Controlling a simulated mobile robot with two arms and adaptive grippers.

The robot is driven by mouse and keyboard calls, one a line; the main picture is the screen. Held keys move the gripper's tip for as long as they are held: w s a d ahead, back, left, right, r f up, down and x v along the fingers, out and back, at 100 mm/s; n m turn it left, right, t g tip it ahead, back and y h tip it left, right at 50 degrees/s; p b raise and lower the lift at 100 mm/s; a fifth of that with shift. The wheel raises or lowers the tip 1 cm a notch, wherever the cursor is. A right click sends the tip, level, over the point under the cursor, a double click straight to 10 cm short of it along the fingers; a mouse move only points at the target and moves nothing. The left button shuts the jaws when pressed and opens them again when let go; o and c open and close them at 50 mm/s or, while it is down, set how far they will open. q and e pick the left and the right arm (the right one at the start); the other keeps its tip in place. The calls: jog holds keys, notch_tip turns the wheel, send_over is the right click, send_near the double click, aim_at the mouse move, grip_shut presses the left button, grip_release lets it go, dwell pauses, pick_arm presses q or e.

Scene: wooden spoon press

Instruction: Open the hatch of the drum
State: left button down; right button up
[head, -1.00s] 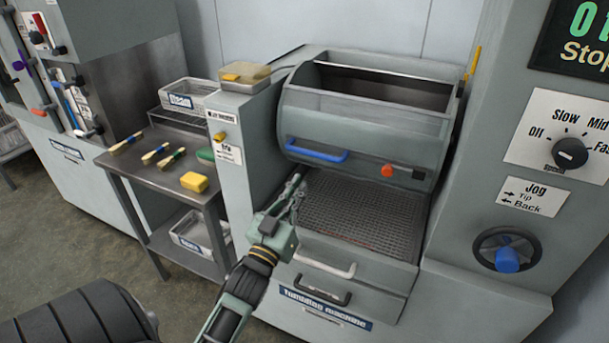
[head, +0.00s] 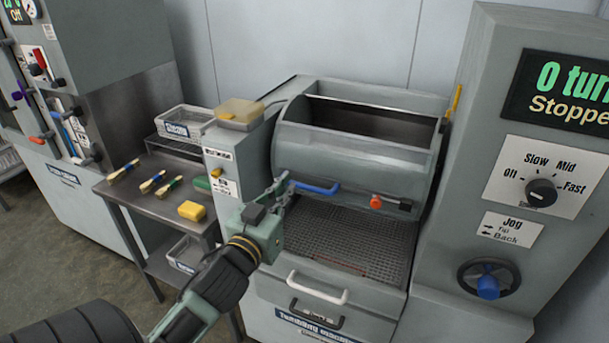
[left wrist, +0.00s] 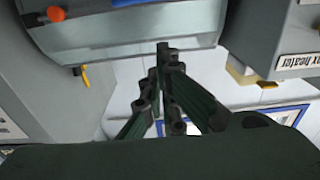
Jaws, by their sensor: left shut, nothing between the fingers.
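The drum (head: 350,155) is a grey curved body in the tumbling machine, with a dark opening along its top. Its front carries a blue bar handle (head: 320,188) and an orange knob (head: 376,201) at the lower edge. My left gripper (head: 283,180) is shut and empty, its fingertips by the handle's left end; I cannot tell whether they touch it. In the left wrist view the shut fingers (left wrist: 163,48) point at the drum's pale curved surface (left wrist: 140,28), with the blue handle (left wrist: 125,3) at the top edge and the orange knob (left wrist: 55,14) at upper left. My right gripper is out of view.
A mesh tray (head: 345,240) lies below the drum, with a white drawer handle (head: 318,288) under it. A control cabinet (head: 455,150) with a dial and handwheel stands right.

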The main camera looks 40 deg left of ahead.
pick_arm(q)
jog(key=w+a+f+p, duration=0.2)
jog(key=w+f, duration=0.1)
jog(key=w, duration=0.6)
jog(key=shift+w+a+f, duration=0.15)
jog(key=shift+w+f, duration=0.15)
jog(key=shift+w, duration=0.05)
notch_tip(320, 180, down, 7)
jog(key=t+b, duration=0.1)
jog(key=b, duration=0.7)
